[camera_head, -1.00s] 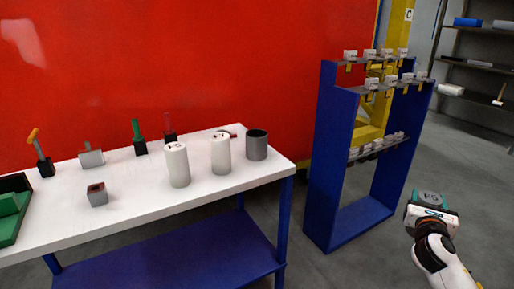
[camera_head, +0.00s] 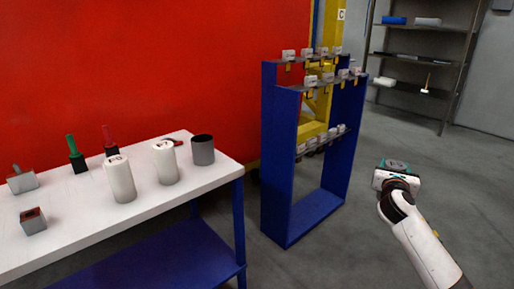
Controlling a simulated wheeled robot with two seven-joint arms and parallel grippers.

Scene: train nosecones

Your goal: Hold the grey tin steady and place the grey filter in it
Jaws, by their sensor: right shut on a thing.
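The grey tin (camera_head: 202,155) is an open dark-grey cylinder standing upright near the right end of the white table. My right gripper (camera_head: 396,172) is at the right of the view, over the floor and well away from the table. It is shut on a small teal-and-grey thing (camera_head: 395,164), mostly hidden by the gripper's body; I cannot tell whether this is the grey filter. No other thing is clearly the grey filter. My left gripper is not in view.
Two white cylinders (camera_head: 166,165) stand left of the tin on the white table (camera_head: 85,215). Green- and red-handled tools and small grey blocks are farther left. A blue rack (camera_head: 278,165) with several white-grey parts stands between table and gripper. Grey shelves (camera_head: 465,60) stand behind.

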